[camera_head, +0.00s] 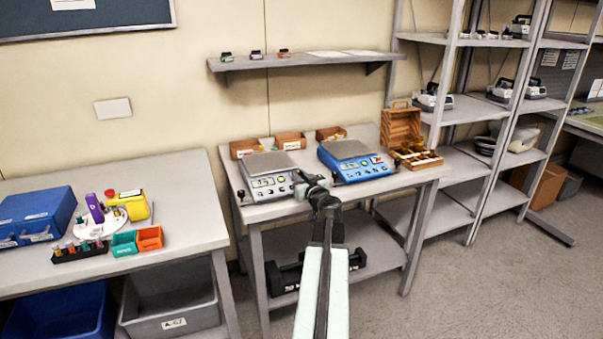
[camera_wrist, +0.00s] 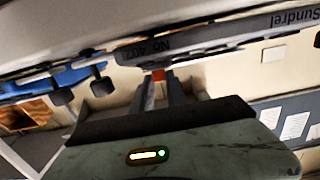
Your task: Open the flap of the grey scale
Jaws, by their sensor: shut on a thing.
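The grey scale (camera_head: 262,166) stands on the left part of the middle table, with a flat pan on top and a display and buttons on its front. My gripper (camera_head: 306,181) is at its front right corner and hides part of it. How far the flap stands open cannot be told.
A blue scale (camera_head: 350,160) stands close to the right of the grey one. A wall shelf (camera_head: 300,61) hangs above. Floor at the right front is clear.

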